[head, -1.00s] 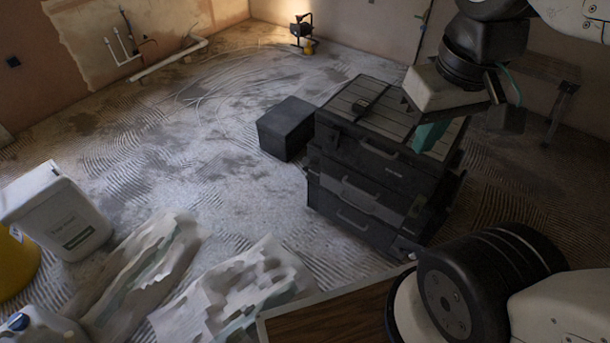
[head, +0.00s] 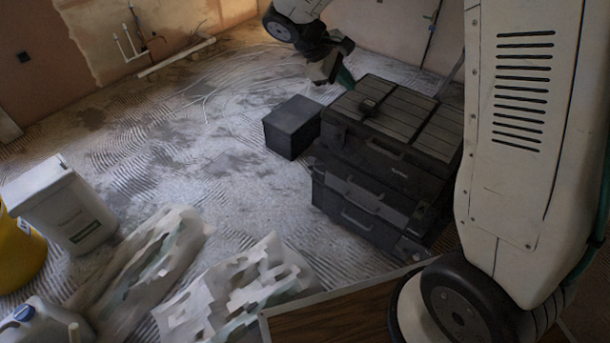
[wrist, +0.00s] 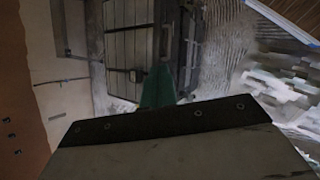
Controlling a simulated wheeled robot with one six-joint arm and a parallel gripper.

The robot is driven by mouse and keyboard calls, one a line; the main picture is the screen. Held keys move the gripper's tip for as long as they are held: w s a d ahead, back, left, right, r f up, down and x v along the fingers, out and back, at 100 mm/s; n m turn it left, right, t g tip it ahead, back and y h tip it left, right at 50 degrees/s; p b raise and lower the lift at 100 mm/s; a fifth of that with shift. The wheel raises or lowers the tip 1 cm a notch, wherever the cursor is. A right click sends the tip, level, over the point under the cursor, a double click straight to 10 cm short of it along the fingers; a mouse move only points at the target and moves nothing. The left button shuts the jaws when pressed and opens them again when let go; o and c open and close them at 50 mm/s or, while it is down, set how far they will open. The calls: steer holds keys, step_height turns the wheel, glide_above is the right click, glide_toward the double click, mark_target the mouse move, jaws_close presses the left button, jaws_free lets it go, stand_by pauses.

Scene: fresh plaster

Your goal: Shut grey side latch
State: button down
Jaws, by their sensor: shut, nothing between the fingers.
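A stack of dark tool cases (head: 385,165) stands on the floor in the head view, its ribbed lid (head: 425,125) facing up. The lid also shows in the wrist view (wrist: 125,45). A small greyish piece (head: 419,212) at the front right edge of the stack may be the grey side latch; its position is too small and dark to tell. In the wrist view the green fingers (wrist: 159,88) point toward the lid. The stack's far sides are hidden.
A small black box (head: 293,127) stands left of the stack. A wood-topped board (head: 325,318) is at the front. Floor left of the stack is mostly clear.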

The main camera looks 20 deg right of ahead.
steer(key=w+a+f+n+t+h, duration=0.1)
steer(key=w+a+f+n, duration=0.25)
steer(key=f, duration=0.55)
steer(key=w+a+f+n+t+h, duration=0.1)
steer(key=w+a+f+n, duration=0.1)
steer(key=w+f, duration=0.5)
steer(key=w+a+f+n+t+h, duration=0.1)
steer(key=w+a+f+n+t, duration=0.15)
steer(key=f, duration=0.75)
steer(key=n+t, duration=0.3)
steer(key=n, duration=0.5)
glide_toward(315, 163)
steer(key=s+a+f, duration=0.3)
steer(key=a+f, duration=0.3)
steer(key=f, duration=0.1)
steer(key=shift+a+y, duration=0.1)
steer(key=shift+y, duration=0.2)
steer(key=w+d+f, duration=0.1)
steer(key=w+d, duration=0.5)
steer(key=d, duration=0.3)
steer(key=shift+w+d, duration=0.2)
steer(key=shift+w, duration=0.2)
steer(key=shift+f, duration=0.1)
